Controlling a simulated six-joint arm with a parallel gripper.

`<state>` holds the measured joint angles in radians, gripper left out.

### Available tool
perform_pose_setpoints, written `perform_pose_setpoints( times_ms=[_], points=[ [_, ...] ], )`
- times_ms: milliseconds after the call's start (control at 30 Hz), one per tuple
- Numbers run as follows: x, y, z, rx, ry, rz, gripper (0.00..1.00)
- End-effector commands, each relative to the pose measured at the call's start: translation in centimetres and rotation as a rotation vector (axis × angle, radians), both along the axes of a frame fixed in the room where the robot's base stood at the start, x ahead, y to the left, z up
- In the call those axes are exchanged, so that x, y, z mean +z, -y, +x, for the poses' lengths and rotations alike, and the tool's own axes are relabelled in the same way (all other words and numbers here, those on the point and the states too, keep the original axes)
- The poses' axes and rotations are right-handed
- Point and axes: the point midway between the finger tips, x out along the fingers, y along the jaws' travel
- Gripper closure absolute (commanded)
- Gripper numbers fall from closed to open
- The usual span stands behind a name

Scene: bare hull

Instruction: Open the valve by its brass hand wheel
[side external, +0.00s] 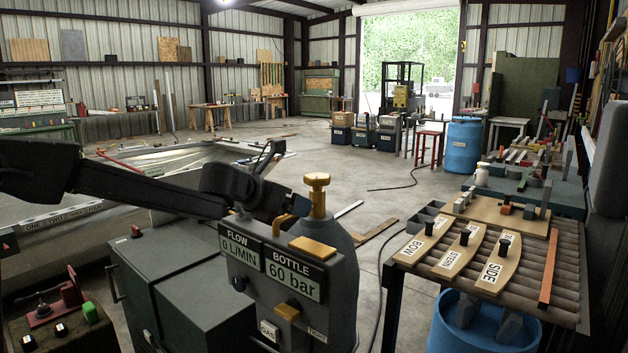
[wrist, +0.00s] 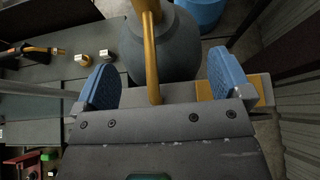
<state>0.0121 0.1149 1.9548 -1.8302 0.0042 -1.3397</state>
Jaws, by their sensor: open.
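The brass hand wheel (side external: 317,179) sits on top of a brass valve stem (side external: 318,205) above a grey bottle (side external: 336,235) in the side view. A panel (side external: 290,268) in front reads flow 0 L/MIN and bottle 60 bar. My gripper (side external: 278,202) is left of the stem, lower than the wheel and apart from it, partly hidden behind the panel. In the wrist view, my gripper (wrist: 164,72) is open, its blue pads apart. A brass pipe (wrist: 151,60) runs between them over the grey bottle (wrist: 180,50). I cannot make out the wheel there.
A brass hook-shaped pipe (side external: 284,222) rises behind the panel, close to my gripper. A dark green cabinet (side external: 195,290) stands left of the panel. A slatted table (side external: 440,250) with boards labelled BOW, STERN and SIDE is at right. Air above the wheel is clear.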

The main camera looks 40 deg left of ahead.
Motion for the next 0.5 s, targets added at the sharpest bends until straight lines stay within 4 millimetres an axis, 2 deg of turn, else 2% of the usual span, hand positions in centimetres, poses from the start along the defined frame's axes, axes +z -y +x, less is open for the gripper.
perform_pose_setpoints(
  times_ms=[67,167,300,433,467,500],
  points=[
    [-0.2,0.5,0.1,0.102,-0.013,0.048,0.03],
    [0.9,0.9,0.2,0.242,0.055,0.104,0.03],
    [4.1,2.3,0.3,0.378,0.273,0.133,0.03],
    [7.0,4.3,0.0,0.413,0.489,0.107,0.03],
    [6.2,4.4,0.0,0.416,0.499,0.107,0.03],
    [4.4,4.2,0.1,0.417,0.486,0.11,0.03]
  ],
)
